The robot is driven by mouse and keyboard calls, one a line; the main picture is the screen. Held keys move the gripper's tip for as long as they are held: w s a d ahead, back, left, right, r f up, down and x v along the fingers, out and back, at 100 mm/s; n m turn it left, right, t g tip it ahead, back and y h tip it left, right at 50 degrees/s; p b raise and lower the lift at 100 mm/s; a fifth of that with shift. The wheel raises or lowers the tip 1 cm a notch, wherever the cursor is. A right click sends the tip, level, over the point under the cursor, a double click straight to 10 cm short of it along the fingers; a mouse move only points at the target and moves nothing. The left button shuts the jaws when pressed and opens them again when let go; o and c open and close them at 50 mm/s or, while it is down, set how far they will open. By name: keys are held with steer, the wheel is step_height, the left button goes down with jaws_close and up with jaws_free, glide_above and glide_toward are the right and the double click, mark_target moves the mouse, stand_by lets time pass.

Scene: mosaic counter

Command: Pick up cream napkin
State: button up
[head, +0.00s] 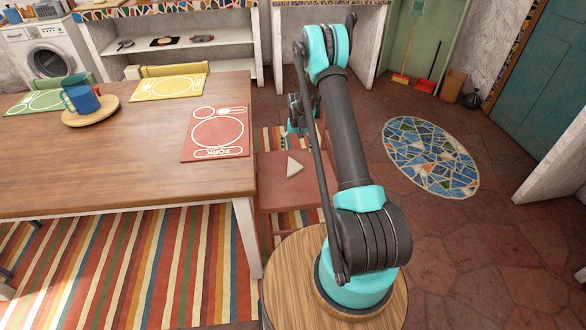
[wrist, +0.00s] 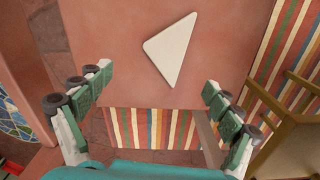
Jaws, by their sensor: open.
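The cream napkin (head: 294,167) is a small folded triangle lying flat on the seat of a reddish chair (head: 275,185) beside the table. In the wrist view the napkin (wrist: 171,49) lies ahead of my gripper, between the lines of its two fingers and apart from them. My gripper (wrist: 158,86) is open and empty, with green pads on both fingers.
A wooden table (head: 100,150) stands left of the chair, bearing a red placemat (head: 217,150), a yellow placemat (head: 170,88) and a blue mug (head: 83,99). A striped rug (head: 130,260) lies below. The floor right of my arm is open, with a mosaic oval (head: 430,157).

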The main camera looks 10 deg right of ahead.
glide_above(295, 166)
steer(key=f, duration=0.4)
steer(key=shift+w+d+f, duration=0.15)
steer(key=shift+d+f, duration=0.15)
steer(key=shift+d, duration=0.1)
steer(key=shift+a+f, duration=0.15)
steer(key=shift+f, duration=1.2)
steer(key=shift+a+f, duration=0.15)
steer(key=shift+f, duration=1.2)
steer(key=c, duration=1)
steer(key=shift+r, duration=0.1)
steer(key=shift+c, duration=0.2)
